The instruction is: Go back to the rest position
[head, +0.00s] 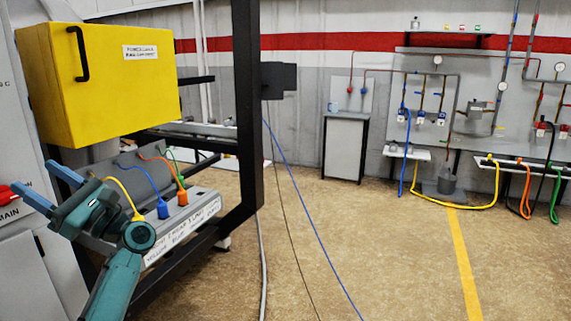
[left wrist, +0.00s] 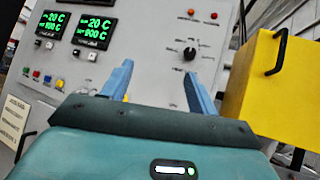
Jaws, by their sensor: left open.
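My left gripper (head: 48,186) is open and empty at the lower left of the head view. Its two blue fingers stand apart and point up and left, close to the grey cabinet with the red main switch (head: 8,192). In the left wrist view the gripper (left wrist: 158,88) has its fingers spread in front of the control panel (left wrist: 150,60), with nothing between them. Whether the fingertips touch the panel I cannot tell. My right gripper is not in either view.
A yellow box (head: 110,85) with a black handle sits on a black frame (head: 246,120) beside my left arm. Below it, a grey connector box (head: 185,215) carries coloured cables. Two green displays (left wrist: 95,30) are on the panel. The brown floor (head: 370,240) to the right is largely open.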

